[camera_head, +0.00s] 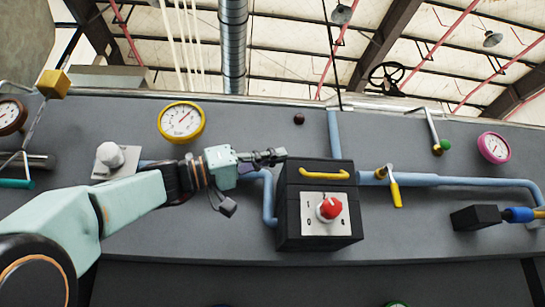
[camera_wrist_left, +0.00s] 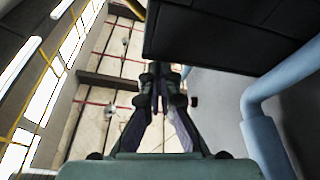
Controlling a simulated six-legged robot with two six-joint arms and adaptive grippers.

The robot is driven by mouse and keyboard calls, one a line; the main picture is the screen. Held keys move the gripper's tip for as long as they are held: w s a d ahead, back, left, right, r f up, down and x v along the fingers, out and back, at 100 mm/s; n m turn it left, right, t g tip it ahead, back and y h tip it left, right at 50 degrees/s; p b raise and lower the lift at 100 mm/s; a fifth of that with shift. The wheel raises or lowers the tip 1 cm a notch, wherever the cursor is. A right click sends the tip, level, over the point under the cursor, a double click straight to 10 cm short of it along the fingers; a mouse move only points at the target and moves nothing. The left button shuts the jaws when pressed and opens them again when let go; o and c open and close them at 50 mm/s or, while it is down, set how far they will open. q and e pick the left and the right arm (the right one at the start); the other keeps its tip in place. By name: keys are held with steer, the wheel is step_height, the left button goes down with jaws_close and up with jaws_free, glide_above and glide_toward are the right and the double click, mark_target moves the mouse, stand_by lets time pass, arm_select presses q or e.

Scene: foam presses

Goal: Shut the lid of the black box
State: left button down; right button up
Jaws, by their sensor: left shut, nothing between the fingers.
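The black box (camera_head: 290,222) is mounted on the grey panel, right of the middle of the head view. A yellow handle (camera_head: 324,175) is on its upper section, the lid (camera_head: 343,167). A red knob (camera_head: 329,208) on a pale plate is on its front. I cannot tell how far the lid stands open. My left gripper (camera_head: 275,156) is shut and empty, with its tips by the box's upper left corner. In the left wrist view the shut fingers (camera_wrist_left: 160,80) lie just below a dark surface (camera_wrist_left: 225,35), apparently the box. Contact is unclear. My right gripper is out of view.
Blue pipes (camera_head: 268,195) run close to the box on its left, above it and to its right. A yellow-handled valve (camera_head: 395,190) is to the right. A yellow gauge (camera_head: 181,122) and a white knob (camera_head: 110,155) are to the left.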

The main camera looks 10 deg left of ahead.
arm_select(q)
steer(key=shift+w+f, duration=0.15)
steer(key=shift+f, duration=0.2)
steer(key=v, duration=1.2)
steer(key=shift+r, duration=0.3)
steer(key=shift+d, duration=0.1)
